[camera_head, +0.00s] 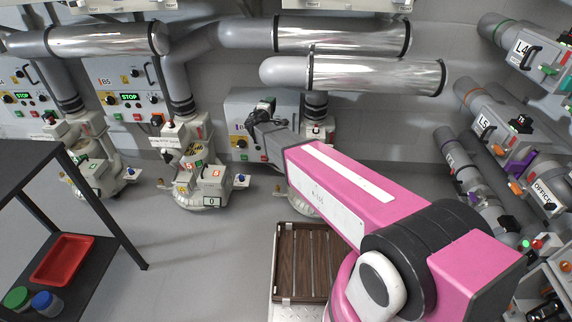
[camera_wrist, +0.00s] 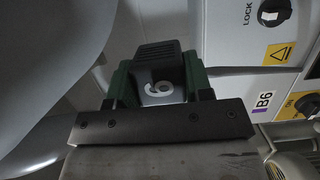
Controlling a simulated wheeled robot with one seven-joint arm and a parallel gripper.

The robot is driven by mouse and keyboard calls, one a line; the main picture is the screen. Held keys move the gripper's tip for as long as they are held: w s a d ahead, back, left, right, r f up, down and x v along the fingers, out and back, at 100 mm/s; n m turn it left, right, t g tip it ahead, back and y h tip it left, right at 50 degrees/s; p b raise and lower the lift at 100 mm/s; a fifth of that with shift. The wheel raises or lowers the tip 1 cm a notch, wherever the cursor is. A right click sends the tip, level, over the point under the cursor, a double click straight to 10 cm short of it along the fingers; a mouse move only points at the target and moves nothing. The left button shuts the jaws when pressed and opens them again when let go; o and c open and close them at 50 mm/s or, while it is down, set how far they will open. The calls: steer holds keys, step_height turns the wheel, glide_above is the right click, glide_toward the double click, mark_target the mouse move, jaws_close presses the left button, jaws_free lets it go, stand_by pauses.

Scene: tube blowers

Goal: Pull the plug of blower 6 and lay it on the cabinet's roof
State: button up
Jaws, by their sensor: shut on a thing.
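My gripper (camera_wrist: 158,80) has its green fingers closed on both sides of a dark plug (camera_wrist: 157,58) with a pale "6" on it. In the head view my gripper (camera_head: 262,112) is in front of the grey cabinet of blower 6 (camera_head: 238,103), near its upper right part. The cabinet also shows in the wrist view (camera_wrist: 240,55), with its B6 label and LOCK knob to the right of the plug. I cannot tell whether the plug is still seated in a socket. My arm hides most of blower 6 (camera_head: 316,105).
The B5 cabinet (camera_head: 128,85) and its blower (camera_head: 195,165) stand to the left. Silver ducts (camera_head: 375,75) run above the cabinets. A dark shelf with a red tray (camera_head: 62,260) is at the left. A brown slatted crate (camera_head: 305,262) is below my arm. Pipes line the right wall.

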steer(key=a, duration=1.5)
steer(key=shift+w+a, duration=0.15)
steer(key=shift+w, duration=0.1)
stand_by(1.4)
steer(key=shift+w, duration=0.15)
steer(key=shift+w+d, duration=0.2)
steer(key=shift+w, duration=6.15)
steer(key=shift+f, duration=1)
